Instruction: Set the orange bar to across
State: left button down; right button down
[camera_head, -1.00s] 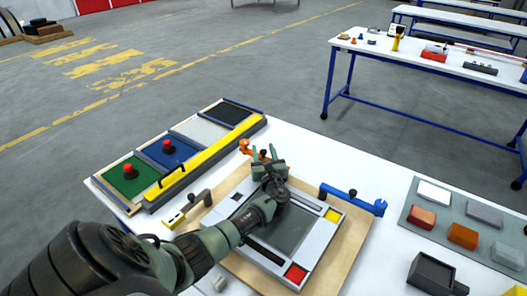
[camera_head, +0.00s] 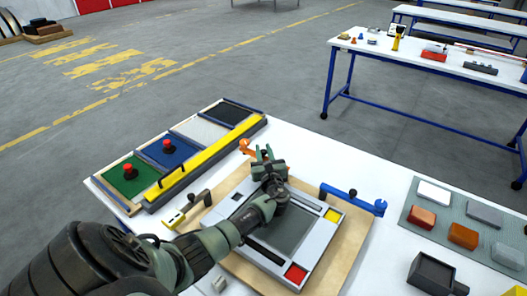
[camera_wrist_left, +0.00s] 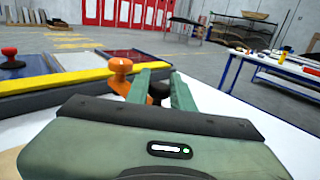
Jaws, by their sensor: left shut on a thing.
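The orange bar (camera_head: 247,147) shows only in part at the far corner of the wooden board (camera_head: 347,245); my left gripper (camera_head: 264,155) hides the rest. In the left wrist view an orange knob-shaped part (camera_wrist_left: 120,70) stands just left of the left gripper's fingers (camera_wrist_left: 164,88), and a black knob (camera_wrist_left: 158,90) shows between them. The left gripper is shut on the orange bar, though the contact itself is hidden. How the bar is turned is hard to tell. My right gripper is not in view.
A framed grey plate (camera_head: 322,240) lies on the board. A blue bar (camera_head: 350,195) is at its right, a grey-and-yellow bar (camera_head: 185,208) at its left. A yellow rail (camera_head: 210,155) borders coloured panels. A mat (camera_head: 480,238) with several blocks lies right.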

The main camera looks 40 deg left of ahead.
pick_arm(q)
jog(key=shift+s+g, duration=0.15)
jog(key=shift+g, duration=0.15)
dwell(0.6)
jog(key=shift+s+d+f+n+g+y+b, duration=0.1)
jog(key=shift+s+d+n+g+y+b, duration=0.15)
jog(key=shift+n+g+y, duration=0.25)
jog(key=shift+s+n+g+y+b, duration=0.1)
jog(key=shift+s+n+g+y, duration=0.2)
jog(key=shift+n+g+y, duration=0.15)
jog(key=s+n+g, duration=0.1)
jog(key=g, duration=0.1)
jog(key=n+g+y+b, duration=0.1)
jog(key=shift+s+d+n+g, duration=0.25)
jog(key=shift+s+d+g, duration=0.1)
jog(key=shift+s, duration=0.05)
jog(key=n+g+b, duration=0.1)
jog(key=s+d+n+g+b, duration=0.1)
jog(key=g, duration=0.1)
jog(key=s+n+g+y+b, duration=0.1)
jog(key=shift+d+g, duration=0.15)
jog(key=shift+g, duration=0.15)
jog(key=shift+s+d+n+g+b, duration=0.25)
jog(key=shift+n+g+b, duration=0.15)
jog(key=shift+g, duration=0.2)
jog(key=shift+s+d+n+g+b, duration=0.2)
jog(key=shift+n+g+b, duration=0.2)
jog(key=shift+g, duration=0.2)
